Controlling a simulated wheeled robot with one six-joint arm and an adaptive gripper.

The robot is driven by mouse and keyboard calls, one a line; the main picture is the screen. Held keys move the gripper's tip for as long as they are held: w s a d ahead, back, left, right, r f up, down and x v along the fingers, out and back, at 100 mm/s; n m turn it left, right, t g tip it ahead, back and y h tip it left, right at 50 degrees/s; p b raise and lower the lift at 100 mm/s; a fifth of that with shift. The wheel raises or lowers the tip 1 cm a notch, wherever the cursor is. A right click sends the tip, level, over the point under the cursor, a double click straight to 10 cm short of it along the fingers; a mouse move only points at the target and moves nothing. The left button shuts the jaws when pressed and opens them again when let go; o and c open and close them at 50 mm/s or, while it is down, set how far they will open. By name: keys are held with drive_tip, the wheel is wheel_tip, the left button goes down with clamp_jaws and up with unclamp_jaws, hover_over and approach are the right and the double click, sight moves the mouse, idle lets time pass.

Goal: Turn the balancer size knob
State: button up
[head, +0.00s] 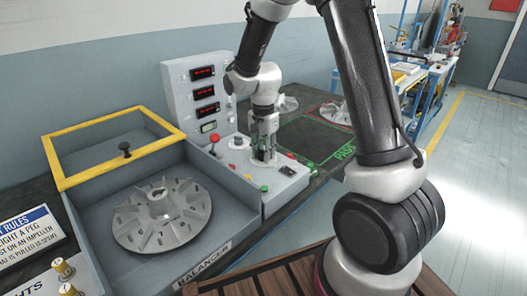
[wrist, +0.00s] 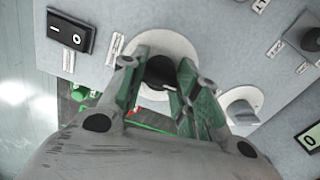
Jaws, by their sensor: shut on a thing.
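My gripper (head: 263,150) points down at the balancer's control panel (head: 285,190) in the head view. In the wrist view my gripper (wrist: 159,72) has its green-grey fingers on either side of a dark knob (wrist: 160,70) and is shut on it. The knob stands on a round white dial (wrist: 163,42). The fingers hide part of the knob and its dial. A second, pale knob (wrist: 241,104) on a white disc sits to the right, outside the fingers. The labels are too small to read, so I cannot confirm which is the size knob.
A black rocker switch (wrist: 71,32) is left of the knob. Green buttons (head: 264,188) are at the panel's front.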

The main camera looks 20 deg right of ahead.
drive_tip(key=n, duration=0.3)
drive_tip(key=shift+n, duration=2.1)
drive_tip(key=o, duration=1)
drive_tip(key=shift+o, duration=0.2)
drive_tip(key=shift+r, duration=0.15)
wheel_tip(320, 180, up, 12)
